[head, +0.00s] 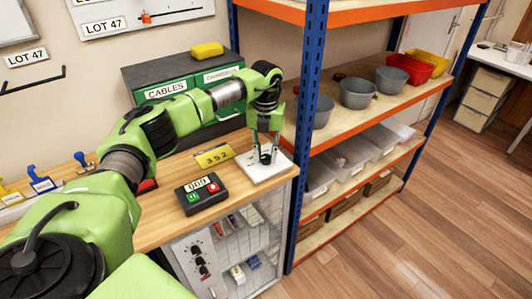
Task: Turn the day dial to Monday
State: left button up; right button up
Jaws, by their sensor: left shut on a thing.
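The day dial is a dark knob (266,158) on a white plate (258,172) at the right end of the wooden bench. My left gripper (265,156) points down over the plate, with its fingers around the knob and shut on it. The fingers partly hide the knob, and the day markings are too small to read, so I cannot tell which day it points to. My right gripper is not in view.
A dark box (201,194) with a display and green and red buttons stands on the bench. A yellow sign (214,155) reads 352. A green drawer cabinet (167,88) stands behind my arm. A blue-posted shelf (313,110) with grey bowls stands close right.

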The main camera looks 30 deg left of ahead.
aim_at(266, 157)
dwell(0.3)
pick_arm(q)
jog(key=o, duration=1.1)
jog(key=shift+o, duration=0.2)
notch_tip(266, 157, up, 12)
